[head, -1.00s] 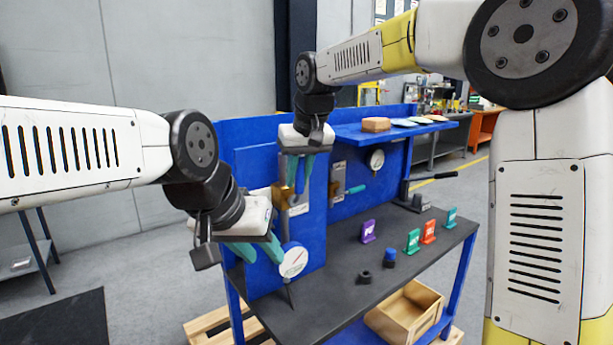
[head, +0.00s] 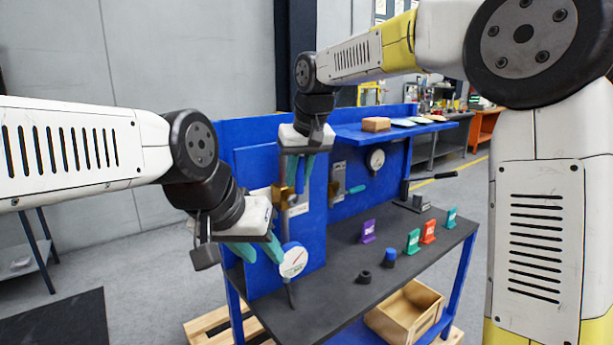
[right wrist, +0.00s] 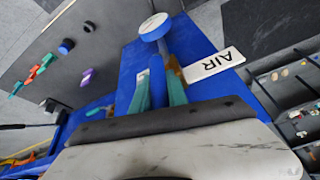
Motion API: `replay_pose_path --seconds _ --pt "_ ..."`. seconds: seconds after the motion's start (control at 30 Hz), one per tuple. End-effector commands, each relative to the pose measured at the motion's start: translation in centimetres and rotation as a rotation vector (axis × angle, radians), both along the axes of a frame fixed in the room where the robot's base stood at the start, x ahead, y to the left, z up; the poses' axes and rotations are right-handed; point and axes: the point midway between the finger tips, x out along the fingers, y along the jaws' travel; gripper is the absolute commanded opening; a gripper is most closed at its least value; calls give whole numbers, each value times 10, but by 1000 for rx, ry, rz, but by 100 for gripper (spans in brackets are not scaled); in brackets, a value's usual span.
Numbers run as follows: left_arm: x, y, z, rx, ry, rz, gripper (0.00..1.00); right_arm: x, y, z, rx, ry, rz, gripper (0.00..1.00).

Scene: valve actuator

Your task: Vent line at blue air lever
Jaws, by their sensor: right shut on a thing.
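The blue air lever (right wrist: 157,82) shows in the right wrist view between the teal fingers of my right gripper (right wrist: 159,85), which is shut on it. In the head view my right gripper (head: 299,172) points down at the brass valve (head: 281,197) on the blue panel, and its fingers largely hide the lever. A white AIR label (right wrist: 216,65) is beside the valve. A round white gauge (head: 293,261) is below the valve.
The dark bench top (head: 330,305) holds a black ring (head: 364,277), a blue-capped piece (head: 389,257) and several coloured tags, one purple (head: 368,231). A second gauge (head: 376,159) and a valve with a teal handle are further right. A wooden crate (head: 405,312) is below.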

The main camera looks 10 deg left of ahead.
Motion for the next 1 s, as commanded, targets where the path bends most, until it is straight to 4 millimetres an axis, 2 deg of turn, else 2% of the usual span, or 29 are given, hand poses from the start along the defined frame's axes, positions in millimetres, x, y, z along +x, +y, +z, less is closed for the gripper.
replay_pose_path --seconds 0.47,1.0 --pt "0 0 0 0 0 0 36 5 -5 0 58 55 -4 0" --pt "0 0 0 0 0 0 36 26 -26 -13 383 382 -6 0"
